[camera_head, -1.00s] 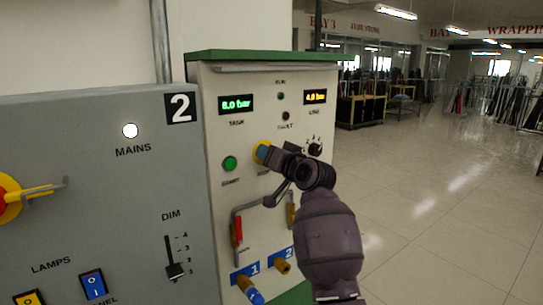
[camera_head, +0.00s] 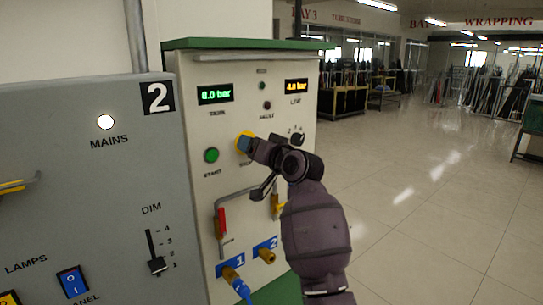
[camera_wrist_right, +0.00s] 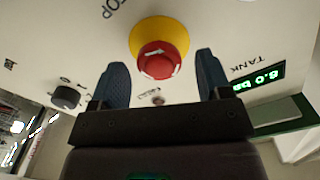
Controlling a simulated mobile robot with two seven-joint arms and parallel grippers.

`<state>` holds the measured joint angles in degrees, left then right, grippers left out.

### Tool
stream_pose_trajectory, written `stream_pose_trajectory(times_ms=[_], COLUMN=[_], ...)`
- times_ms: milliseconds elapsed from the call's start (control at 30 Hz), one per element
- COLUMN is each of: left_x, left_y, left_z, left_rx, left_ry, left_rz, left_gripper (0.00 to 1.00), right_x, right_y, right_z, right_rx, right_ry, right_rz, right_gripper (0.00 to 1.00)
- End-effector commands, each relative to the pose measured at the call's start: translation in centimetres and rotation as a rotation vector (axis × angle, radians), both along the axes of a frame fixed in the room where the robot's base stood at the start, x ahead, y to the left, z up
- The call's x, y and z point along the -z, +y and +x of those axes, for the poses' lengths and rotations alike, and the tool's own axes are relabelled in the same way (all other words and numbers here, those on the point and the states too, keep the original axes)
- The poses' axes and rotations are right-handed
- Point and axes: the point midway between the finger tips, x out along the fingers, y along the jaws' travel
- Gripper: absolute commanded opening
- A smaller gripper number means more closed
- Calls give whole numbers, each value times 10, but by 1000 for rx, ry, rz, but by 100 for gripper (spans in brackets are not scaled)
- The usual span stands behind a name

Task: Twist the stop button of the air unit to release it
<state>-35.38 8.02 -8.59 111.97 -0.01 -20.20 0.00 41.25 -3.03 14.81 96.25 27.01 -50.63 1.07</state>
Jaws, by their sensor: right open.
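The stop button of the air unit shows in the right wrist view as a red mushroom head (camera_wrist_right: 158,62) on a yellow collar (camera_wrist_right: 162,33), with white arrow marks on it. In the head view only part of its yellow collar (camera_head: 238,148) shows beside my fingers. My right gripper (camera_wrist_right: 161,72) is open, its two blue fingers standing apart on either side of the red head. Neither finger clearly touches it. In the head view my right gripper (camera_head: 246,143) is at the front of the air unit (camera_head: 200,125). My left gripper is in no view.
A green start button (camera_head: 211,155) is left of the stop button and a black selector knob (camera_head: 297,138) is to its right. Below are a red-handled lever (camera_head: 222,221) and hose ports (camera_head: 266,256). A grey panel (camera_head: 70,210) stands at left. Open floor lies right.

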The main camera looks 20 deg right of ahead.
Motion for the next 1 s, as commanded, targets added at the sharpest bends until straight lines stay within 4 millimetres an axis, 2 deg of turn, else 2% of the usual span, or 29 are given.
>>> stream_pose_trajectory(times_ms=[300,500,700,1000], left_x=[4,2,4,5], left_y=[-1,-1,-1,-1], left_z=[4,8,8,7], left_rx=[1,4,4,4], left_ry=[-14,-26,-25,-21], left_rz=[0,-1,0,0], left_gripper=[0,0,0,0], right_x=[2,0,0,0], right_y=[-21,-29,-33,-33], right_z=[-49,-72,-81,-82], right_rx=[2,0,-1,-1], right_ry=[-2,-3,0,0], right_rz=[-1,-1,0,0], right_gripper=[71,71,71,71])
